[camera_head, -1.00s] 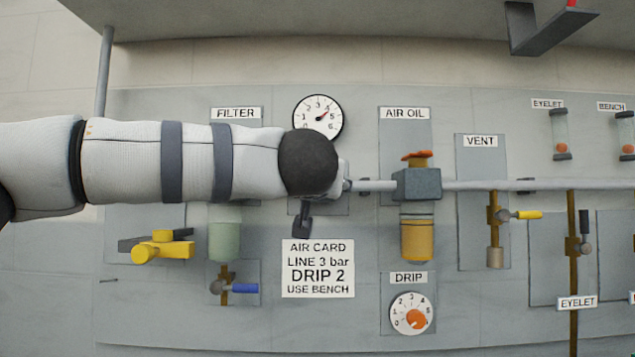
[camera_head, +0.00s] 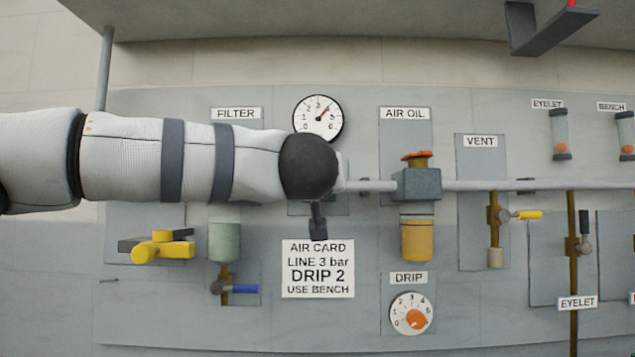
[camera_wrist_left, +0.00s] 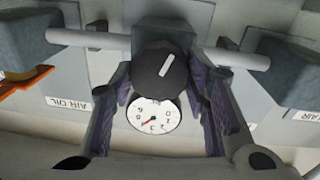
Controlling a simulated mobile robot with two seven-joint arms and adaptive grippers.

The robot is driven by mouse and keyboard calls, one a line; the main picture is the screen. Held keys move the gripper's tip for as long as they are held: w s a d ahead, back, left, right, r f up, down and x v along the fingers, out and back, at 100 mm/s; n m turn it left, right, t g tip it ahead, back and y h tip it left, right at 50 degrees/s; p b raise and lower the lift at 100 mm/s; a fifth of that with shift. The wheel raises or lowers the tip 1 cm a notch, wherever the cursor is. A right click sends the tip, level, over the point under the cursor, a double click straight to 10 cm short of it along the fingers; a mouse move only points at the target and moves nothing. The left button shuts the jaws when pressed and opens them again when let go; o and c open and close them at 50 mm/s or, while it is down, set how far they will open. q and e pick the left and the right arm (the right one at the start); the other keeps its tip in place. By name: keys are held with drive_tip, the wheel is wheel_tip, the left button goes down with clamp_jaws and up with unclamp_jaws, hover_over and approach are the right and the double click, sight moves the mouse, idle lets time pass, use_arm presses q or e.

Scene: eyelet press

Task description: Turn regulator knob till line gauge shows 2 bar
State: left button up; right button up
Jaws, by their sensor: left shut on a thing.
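The line gauge (camera_head: 318,118) is a round white dial above my left wrist in the head view. Its red needle points up and right, near the 4. In the left wrist view the gauge (camera_wrist_left: 153,115) appears upside down. The regulator knob (camera_wrist_left: 153,78) is dark and round with a white mark, and it stands between my left gripper's fingers. My left gripper (camera_wrist_left: 160,68) is shut on the knob. In the head view my wrist hides the knob, and only a dark part of the gripper shows below. My right gripper is not in view.
A pipe (camera_head: 480,185) runs right past the vent valve (camera_head: 494,215). A drip dial (camera_head: 411,314) sits lower right.

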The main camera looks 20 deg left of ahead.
use_arm(q)
drive_tip(key=shift+f+n+y, duration=0.1)
drive_tip(key=shift+n+y, duration=0.35)
drive_tip(key=shift+n, duration=5.05)
drive_tip(key=shift+f+n+y, duration=0.1)
drive_tip(key=shift+n+y, duration=0.35)
drive_tip(key=shift+n, duration=5.05)
drive_tip(key=o, duration=1.2)
drive_tip(key=v, duration=1.2)
drive_tip(key=shift+r, duration=0.1)
